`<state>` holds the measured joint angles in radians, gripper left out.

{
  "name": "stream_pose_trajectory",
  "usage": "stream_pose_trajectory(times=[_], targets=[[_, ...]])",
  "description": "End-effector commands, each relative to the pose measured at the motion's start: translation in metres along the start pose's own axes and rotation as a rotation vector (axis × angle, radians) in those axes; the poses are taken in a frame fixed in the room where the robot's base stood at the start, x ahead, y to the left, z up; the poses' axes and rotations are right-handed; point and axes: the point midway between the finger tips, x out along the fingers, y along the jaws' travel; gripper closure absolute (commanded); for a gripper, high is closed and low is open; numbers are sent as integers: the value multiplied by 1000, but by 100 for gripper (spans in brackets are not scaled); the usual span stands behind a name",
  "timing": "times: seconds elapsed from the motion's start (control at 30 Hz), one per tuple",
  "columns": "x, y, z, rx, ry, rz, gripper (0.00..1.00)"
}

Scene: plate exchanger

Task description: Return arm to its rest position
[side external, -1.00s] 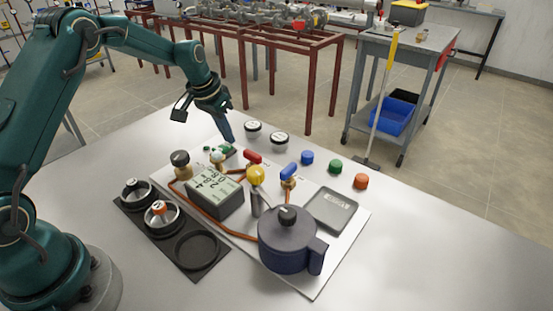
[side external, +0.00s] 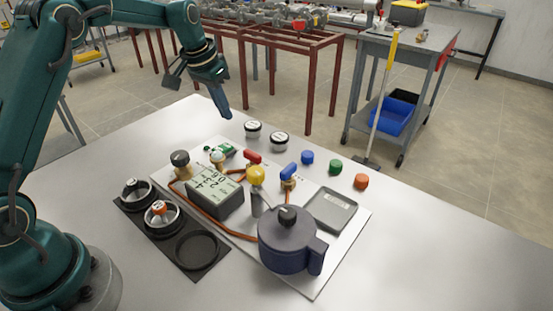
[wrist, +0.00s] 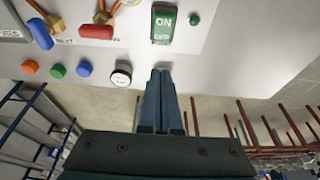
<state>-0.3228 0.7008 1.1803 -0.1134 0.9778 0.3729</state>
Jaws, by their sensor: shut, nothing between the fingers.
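The white board (side external: 322,272) bears a green switch (side external: 222,152), which reads ON in the wrist view (wrist: 163,24).
Two white-topped discs (side external: 279,139) and blue, green and orange caps (side external: 361,181) stand behind the board. The table's right side (side external: 450,255) is clear.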

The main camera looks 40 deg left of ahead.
Motion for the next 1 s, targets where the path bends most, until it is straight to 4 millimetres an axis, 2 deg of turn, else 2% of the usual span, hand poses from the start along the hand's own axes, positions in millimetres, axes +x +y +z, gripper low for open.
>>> stream_pose_trajectory(times=[0.37,0.47,0.57,0.67,0.8,1.0], targets=[[-4,1,-1,1,0,0,100],[-14,6,-7,16,27,-4,100],[-40,15,-16,43,81,-14,100],[-73,31,-14,78,130,-20,100],[-115,56,3,113,184,-24,100],[-156,84,45,133,238,-24,100]])
